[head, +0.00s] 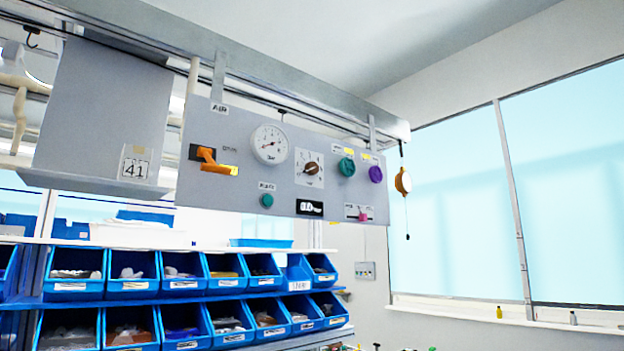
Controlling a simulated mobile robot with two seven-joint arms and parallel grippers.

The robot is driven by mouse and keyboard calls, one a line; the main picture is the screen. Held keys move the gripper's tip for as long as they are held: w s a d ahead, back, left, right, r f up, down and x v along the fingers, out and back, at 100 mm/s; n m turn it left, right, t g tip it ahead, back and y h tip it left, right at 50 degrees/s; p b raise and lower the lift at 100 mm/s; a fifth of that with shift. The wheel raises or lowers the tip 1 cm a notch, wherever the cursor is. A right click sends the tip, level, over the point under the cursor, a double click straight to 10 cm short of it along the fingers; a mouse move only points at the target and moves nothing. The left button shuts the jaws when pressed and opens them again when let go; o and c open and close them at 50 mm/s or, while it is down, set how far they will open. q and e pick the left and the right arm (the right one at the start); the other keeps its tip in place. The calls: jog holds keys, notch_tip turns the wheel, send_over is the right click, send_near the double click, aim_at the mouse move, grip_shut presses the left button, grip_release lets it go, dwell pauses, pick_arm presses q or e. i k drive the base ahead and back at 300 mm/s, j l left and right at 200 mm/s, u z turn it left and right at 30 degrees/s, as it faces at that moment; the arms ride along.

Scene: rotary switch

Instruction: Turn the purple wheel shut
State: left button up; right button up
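The purple wheel (376,174) is a small round knob at the right end of a grey panel (232,180) that hangs from an overhead rail. A similar green wheel (346,167) is just to its left. A small yellow label sits above each wheel. How far the purple wheel is turned cannot be told. Neither of my grippers shows in the head view, and nothing touches the wheel.
The panel also carries an orange lever (214,161), a gauge (270,144), a rotary dial (310,168) and a pink part (363,215). An orange reel (403,182) hangs right of it. Blue bins (181,284) fill shelves below. Space before the windows looks clear.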

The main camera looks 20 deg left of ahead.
aim_at(376, 173)
jog(key=u, duration=0.35)
jog(key=i+l+u, duration=0.3)
jog(key=i, duration=0.25)
jog(key=i+l+u, duration=0.35)
jog(key=i+l, duration=0.2)
